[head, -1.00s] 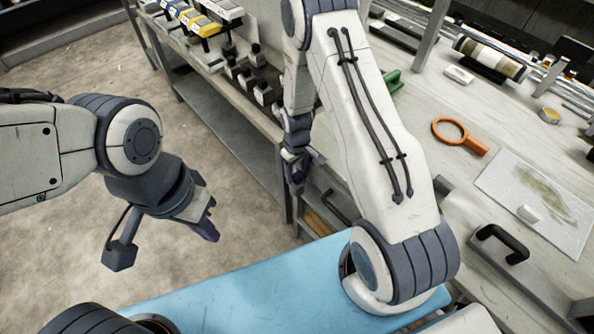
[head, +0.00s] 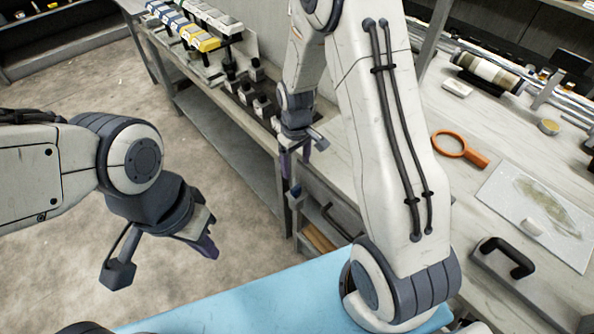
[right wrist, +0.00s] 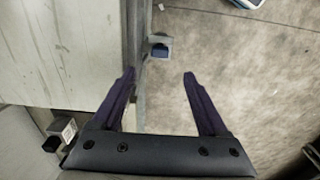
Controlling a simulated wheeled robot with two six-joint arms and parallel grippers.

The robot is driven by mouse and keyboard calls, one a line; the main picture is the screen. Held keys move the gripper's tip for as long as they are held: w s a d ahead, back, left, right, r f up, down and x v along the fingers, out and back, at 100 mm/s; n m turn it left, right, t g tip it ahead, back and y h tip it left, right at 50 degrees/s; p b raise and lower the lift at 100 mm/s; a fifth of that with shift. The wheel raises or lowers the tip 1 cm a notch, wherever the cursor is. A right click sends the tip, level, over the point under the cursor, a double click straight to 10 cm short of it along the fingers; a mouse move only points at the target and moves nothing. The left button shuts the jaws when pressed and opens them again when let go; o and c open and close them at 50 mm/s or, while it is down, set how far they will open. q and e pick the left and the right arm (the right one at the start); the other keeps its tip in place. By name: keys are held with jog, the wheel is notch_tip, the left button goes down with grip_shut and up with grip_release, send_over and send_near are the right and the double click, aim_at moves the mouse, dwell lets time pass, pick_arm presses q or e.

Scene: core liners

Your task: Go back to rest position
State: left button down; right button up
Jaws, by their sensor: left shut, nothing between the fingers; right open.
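My left gripper (head: 208,248) is at the left of the head view, over the bare floor. Its fingers are together with nothing between them. My right gripper (head: 294,166) hangs near the front edge of the workbench, by the drawers, partly seen behind my right arm. In the right wrist view its two dark purple fingers (right wrist: 159,76) are spread apart with nothing between them, above the bench edge and the floor.
The workbench (head: 400,140) runs along the right. On it lie an orange magnifier (head: 462,148), a clear sheet with a brownish smear (head: 535,215), a core sample (head: 487,72) and a black handle (head: 505,258). A rack with yellow and blue blocks (head: 200,38) stands at the back.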

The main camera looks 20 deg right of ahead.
jog(key=shift+r, duration=0.1)
dwell(0.6)
jog(key=s+a+r+n, duration=0.2)
jog(key=s+a+r, duration=0.8)
jog(key=a+r, duration=0.2)
jog(key=s+a+r+n+y, duration=0.1)
jog(key=s+r, duration=0.4)
jog(key=s, duration=0.8)
jog(key=shift+s+a+r, duration=0.15)
jog(key=shift+s+a, duration=0.15)
jog(key=shift+a, duration=0.15)
